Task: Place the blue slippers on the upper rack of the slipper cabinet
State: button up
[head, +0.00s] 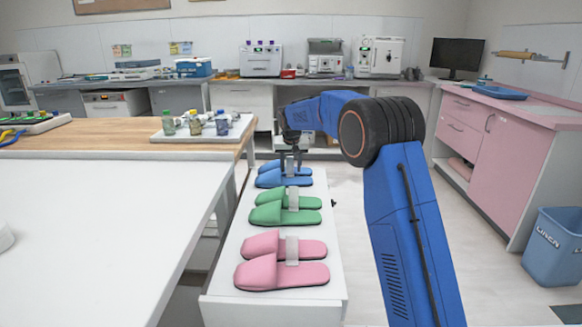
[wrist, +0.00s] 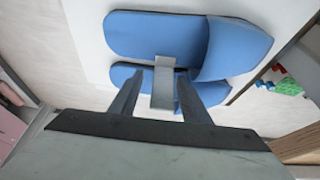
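The pair of blue slippers (head: 284,179) lies at the far end of a long white bench (head: 322,283). A light grey clip (wrist: 163,90) sits between the two slippers. My gripper (head: 291,153) is above the blue pair, pointing down. In the wrist view the blue slippers (wrist: 155,35) fill the upper middle, and my two fingers (wrist: 160,80) stand apart on either side of the clip, with small gaps. Whether they touch it is not clear. I cannot surely tell which furniture is the slipper cabinet; a pink cabinet (head: 482,146) with an open side compartment stands at right.
Green slippers (head: 285,215) and pink slippers (head: 282,275) lie nearer on the bench. A white-topped table (head: 110,220) is on the left, with a tray (head: 233,130) of small bottles behind it. A blue bin (head: 553,248) stands at right.

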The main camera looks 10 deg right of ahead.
jog(key=v, duration=1.7)
jog(key=shift+s, duration=0.35)
